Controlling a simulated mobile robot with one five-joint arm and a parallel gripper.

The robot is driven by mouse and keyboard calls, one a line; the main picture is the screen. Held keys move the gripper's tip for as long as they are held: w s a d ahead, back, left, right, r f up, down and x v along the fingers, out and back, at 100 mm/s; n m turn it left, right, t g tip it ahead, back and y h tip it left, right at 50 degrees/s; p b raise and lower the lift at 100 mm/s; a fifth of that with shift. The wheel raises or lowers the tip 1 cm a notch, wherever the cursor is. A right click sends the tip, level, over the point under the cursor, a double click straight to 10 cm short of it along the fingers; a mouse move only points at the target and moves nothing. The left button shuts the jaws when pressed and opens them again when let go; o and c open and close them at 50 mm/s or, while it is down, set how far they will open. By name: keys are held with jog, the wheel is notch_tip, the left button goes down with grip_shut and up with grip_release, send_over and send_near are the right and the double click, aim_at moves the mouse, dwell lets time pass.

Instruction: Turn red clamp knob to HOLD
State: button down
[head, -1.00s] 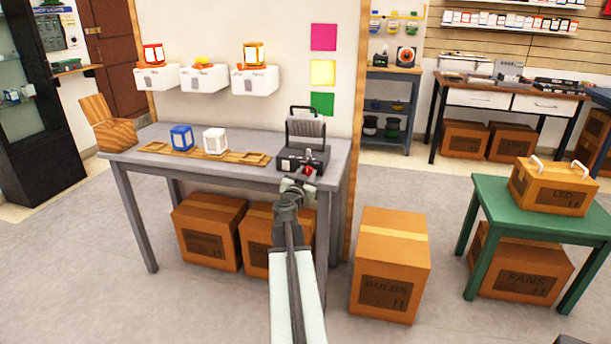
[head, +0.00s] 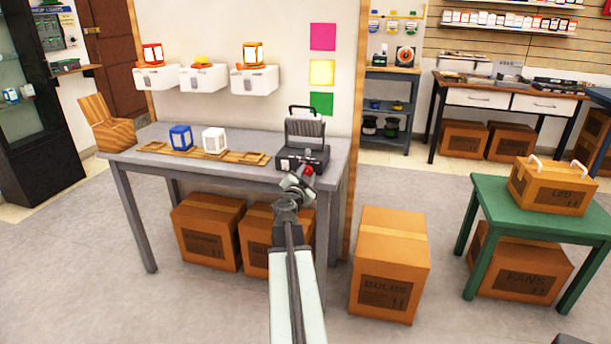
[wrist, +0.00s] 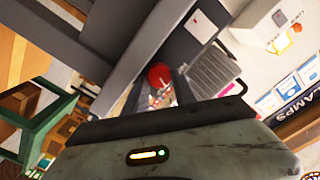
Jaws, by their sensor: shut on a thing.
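The red clamp knob (head: 309,169) is on the front of a dark clamp device (head: 290,159) at the right end of the grey table. The knob also shows in the wrist view (wrist: 159,76), just beyond my gripper's body. My gripper (head: 305,173) is at the knob and shut on it. The fingertips are small in the head view and mostly hidden in the wrist view. The device has a ribbed upright plate and a black handle. I cannot read any HOLD mark.
On the grey table (head: 225,168), a wooden tray (head: 158,149) holds a blue lantern (head: 181,138) and a white lantern (head: 214,140). A wooden post stands right of the table. A BULBS box (head: 390,265) is on the floor beside my arm. A green table (head: 540,215) is at the right.

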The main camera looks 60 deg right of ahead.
jog(key=shift+s+d, duration=0.1)
jog(key=shift+s, duration=0.05)
jog(key=c, duration=1)
grip_release()
jog(key=shift+a, duration=0.45)
jog(key=v, duration=0.7)
jog(key=shift+s+r, duration=0.1)
